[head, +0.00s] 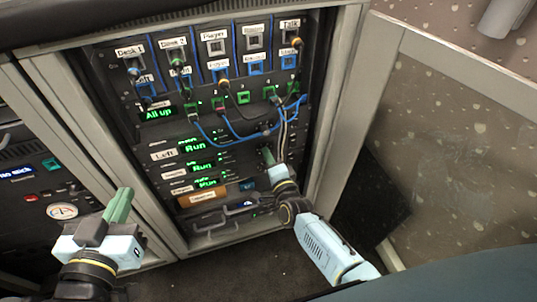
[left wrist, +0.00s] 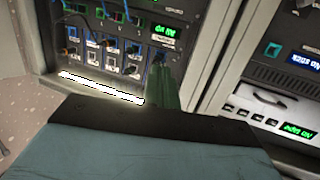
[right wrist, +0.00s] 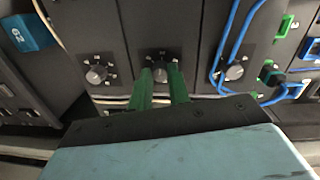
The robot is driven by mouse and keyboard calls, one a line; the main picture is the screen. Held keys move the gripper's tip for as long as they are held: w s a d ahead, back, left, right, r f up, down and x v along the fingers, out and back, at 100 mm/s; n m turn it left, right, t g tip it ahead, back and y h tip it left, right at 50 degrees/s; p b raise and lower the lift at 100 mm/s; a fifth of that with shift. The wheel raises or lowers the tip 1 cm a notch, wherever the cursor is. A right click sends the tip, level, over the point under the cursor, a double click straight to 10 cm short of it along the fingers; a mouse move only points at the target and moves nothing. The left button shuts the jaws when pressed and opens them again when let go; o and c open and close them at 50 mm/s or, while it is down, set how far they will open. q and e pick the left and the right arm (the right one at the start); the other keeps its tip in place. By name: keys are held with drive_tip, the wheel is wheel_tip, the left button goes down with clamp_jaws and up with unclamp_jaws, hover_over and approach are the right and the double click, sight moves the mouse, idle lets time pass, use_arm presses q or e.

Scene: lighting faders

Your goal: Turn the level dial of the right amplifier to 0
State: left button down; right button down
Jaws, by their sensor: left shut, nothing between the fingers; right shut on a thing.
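Three amplifiers are stacked low in the rack, each with a green "Run" display; the top label reads "Left", and the middle amplifier (head: 203,167) has a label too blurred to read. In the right wrist view the three dials stand in a row. My right gripper (head: 267,155) has its green fingers closed around the middle dial (right wrist: 160,70); it also shows in the right wrist view (right wrist: 162,85). The fingers partly hide that dial and its scale. My left gripper (head: 122,204) is shut and empty, in front of the rack's left post.
Another dial (right wrist: 97,73) is on the other side. A neighbouring rack (head: 40,180) is at left, an open door (head: 440,130) at right.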

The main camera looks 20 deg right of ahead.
use_arm(q)
drive_tip(key=s+a+f+g+y+p, duration=0.2)
drive_tip(key=s+a+f+g, duration=0.2)
drive_tip(key=f, duration=0.5)
drive_tip(key=shift+s+f+g+p, duration=0.15)
drive_tip(key=shift+s+g+p, duration=0.15)
drive_tip(key=shift+s+g, duration=1.35)
use_arm(e)
drive_tip(key=shift+f+n+h, duration=0.1)
drive_tip(key=shift+n+h, duration=0.3)
drive_tip(key=shift+n, duration=4.4)
use_arm(q)
drive_tip(key=shift+w+n+g, duration=0.25)
drive_tip(key=shift+w+n, duration=0.05)
use_arm(e)
drive_tip(key=c, duration=1.3)
unclamp_jaws()
